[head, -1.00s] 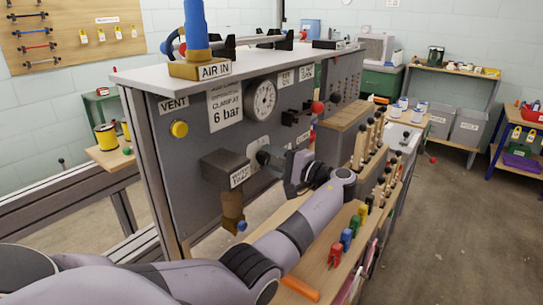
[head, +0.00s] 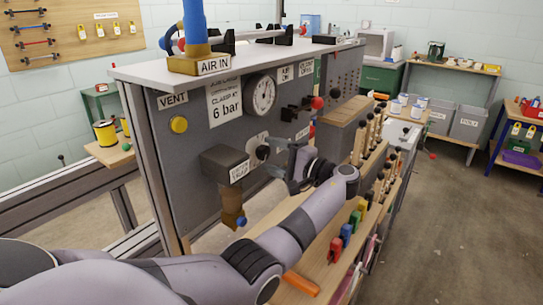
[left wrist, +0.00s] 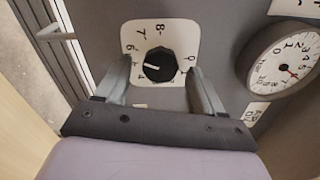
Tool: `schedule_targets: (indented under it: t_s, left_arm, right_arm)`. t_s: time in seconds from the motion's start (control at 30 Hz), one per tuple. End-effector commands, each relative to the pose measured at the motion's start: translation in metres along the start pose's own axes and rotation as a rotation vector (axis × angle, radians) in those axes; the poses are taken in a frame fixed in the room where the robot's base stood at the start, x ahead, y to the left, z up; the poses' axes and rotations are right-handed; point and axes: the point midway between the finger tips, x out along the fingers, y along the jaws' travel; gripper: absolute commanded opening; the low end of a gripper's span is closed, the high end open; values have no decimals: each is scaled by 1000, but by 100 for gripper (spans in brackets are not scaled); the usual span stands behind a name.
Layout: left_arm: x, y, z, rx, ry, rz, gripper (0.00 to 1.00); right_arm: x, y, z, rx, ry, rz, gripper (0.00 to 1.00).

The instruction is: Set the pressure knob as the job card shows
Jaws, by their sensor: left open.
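The pressure knob (head: 262,152) is black and round on a white dial plate on the grey panel. In the left wrist view the knob (left wrist: 160,66) shows a white pointer line directed to the picture's left; digits such as 7 and 8 lie above it. My left gripper (head: 283,162) is open and stands off in front of the knob. In the wrist view its fingers (left wrist: 158,72) frame the knob without touching it. The job card (head: 225,103) reads "CLAMP AT 6 bar". The gauge (head: 262,95) also shows in the wrist view (left wrist: 286,62); its reading is unclear. My right gripper is out of view.
A dark box with a label (head: 226,164) juts from the panel left of the knob. A yellow vent button (head: 179,124) is further left. Black levers with a red ball (head: 317,103) stick out to the right.

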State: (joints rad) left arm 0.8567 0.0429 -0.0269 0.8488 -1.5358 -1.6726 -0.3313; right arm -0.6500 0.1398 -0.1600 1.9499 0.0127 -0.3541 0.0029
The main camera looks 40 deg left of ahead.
Motion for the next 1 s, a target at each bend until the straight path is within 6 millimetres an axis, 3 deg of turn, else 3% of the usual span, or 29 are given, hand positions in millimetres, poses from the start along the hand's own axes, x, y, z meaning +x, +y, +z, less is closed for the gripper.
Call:
schedule_targets:
  t_s: [0.2,0.4,1.0]
  left_arm:
    - [-37,2,-1,0,4,1,68]
    - [-60,1,-1,1,4,-1,68]
    - [-64,0,0,0,2,-1,68]
  right_arm:
    - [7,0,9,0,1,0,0]
    - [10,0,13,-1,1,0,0]
    - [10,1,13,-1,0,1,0]
